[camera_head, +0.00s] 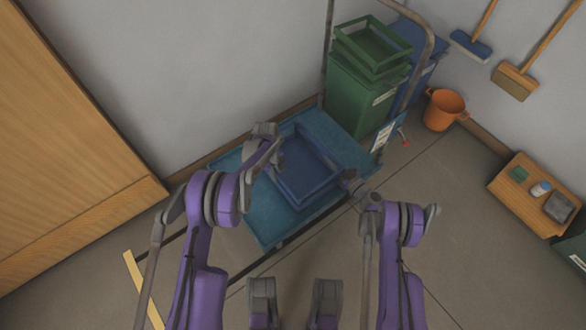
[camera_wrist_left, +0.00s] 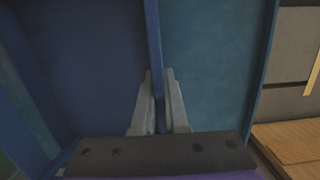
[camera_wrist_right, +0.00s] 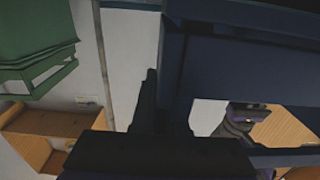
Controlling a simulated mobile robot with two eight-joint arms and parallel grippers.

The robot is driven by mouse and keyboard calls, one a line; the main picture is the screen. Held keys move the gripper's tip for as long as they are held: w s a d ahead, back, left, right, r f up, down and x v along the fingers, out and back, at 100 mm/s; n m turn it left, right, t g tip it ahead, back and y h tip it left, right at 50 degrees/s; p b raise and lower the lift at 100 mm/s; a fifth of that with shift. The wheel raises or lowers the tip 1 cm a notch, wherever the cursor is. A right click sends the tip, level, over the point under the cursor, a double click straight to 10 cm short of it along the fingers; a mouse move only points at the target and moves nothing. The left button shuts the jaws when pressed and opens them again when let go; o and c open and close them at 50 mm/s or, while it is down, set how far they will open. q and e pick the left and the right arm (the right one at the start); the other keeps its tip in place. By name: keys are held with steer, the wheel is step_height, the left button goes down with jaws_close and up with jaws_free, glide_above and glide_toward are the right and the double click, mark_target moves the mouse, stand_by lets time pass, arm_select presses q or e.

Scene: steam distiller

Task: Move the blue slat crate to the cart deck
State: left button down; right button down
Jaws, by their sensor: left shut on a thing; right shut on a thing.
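The blue slat crate (camera_head: 306,172) is over the teal cart deck (camera_head: 262,222), level and inside its outline. I cannot tell whether its base touches the deck. My left gripper (camera_head: 275,163) is shut on the crate's left wall. The left wrist view shows both fingers (camera_wrist_left: 159,102) astride the thin blue wall, with the crate's inside (camera_wrist_left: 85,70) on one side and the deck (camera_wrist_left: 212,60) on the other. My right gripper (camera_head: 349,178) is shut on the crate's right side. In the right wrist view the dark crate slats (camera_wrist_right: 250,70) hide part of its fingers.
An orange bucket (camera_head: 443,110) and a wooden box (camera_head: 535,195) stand to the right. Floor (camera_head: 440,230) is clear between.

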arm_select(q)
steer(key=c, duration=1.3)
jaws_free()
steer(key=shift+f, duration=0.3)
arm_select(e)
steer(key=c, duration=1.3)
jaws_free()
steer(key=shift+a+f, duration=0.1)
steer(key=shift+f, duration=0.15)
arm_select(q)
steer(key=o, duration=0.4)
steer(key=shift+r, duration=0.1)
steer(key=shift+c, duration=0.2)
arm_select(e)
steer(key=o, duration=0.4)
steer(key=shift+r, duration=0.1)
steer(key=shift+c, duration=0.2)
arm_select(q)
steer(key=shift+r, duration=0.1)
